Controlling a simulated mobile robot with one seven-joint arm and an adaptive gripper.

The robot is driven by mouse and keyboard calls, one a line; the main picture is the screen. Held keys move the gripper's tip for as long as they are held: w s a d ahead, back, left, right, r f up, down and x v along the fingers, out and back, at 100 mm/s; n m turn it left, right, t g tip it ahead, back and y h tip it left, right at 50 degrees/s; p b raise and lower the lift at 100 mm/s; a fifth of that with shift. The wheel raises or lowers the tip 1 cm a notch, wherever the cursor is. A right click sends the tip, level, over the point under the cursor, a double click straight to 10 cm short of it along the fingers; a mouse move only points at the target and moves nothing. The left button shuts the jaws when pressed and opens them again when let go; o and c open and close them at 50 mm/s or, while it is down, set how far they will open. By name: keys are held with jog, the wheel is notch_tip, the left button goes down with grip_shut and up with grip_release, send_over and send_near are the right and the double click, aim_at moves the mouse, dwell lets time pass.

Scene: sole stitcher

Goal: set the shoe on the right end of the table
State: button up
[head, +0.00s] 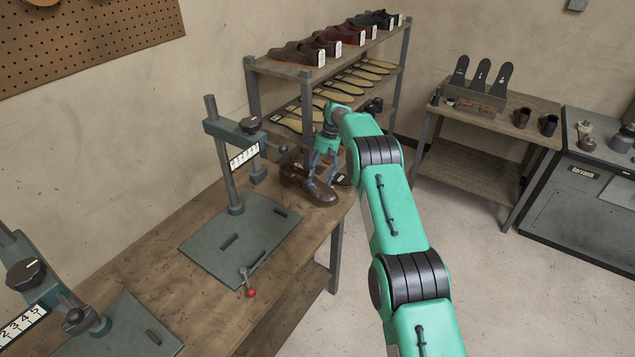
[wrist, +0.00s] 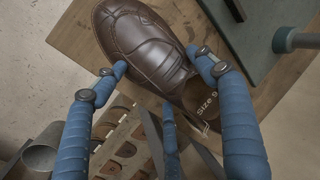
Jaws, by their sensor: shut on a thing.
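The brown leather shoe (head: 299,184) is at the right end of the wooden worktable (head: 180,243), beside the right press's green base plate. My gripper (head: 322,170) comes down over its opening and is shut on it. In the wrist view, the shoe (wrist: 140,36) lies between the blue fingers of my gripper (wrist: 160,66), its toe toward the top and its insole marked "Size 9". The shoe looks upright, at or just above the tabletop; I cannot tell if it bears its weight there. Part of its heel side is hidden by the fingers.
A green press (head: 237,207) with a base plate and a red-knobbed lever (head: 250,292) stands left of the shoe. A second press (head: 40,285) is at lower left. Behind is a rack (head: 270,68) of shoes and insoles. A side table (head: 470,150) stands at right across open floor.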

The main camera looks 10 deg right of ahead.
jog(key=shift+f, duration=0.95)
jog(key=o, duration=2)
jog(key=shift+c, duration=0.2)
jog(key=p+v, duration=0.2)
jog(key=v, duration=1)
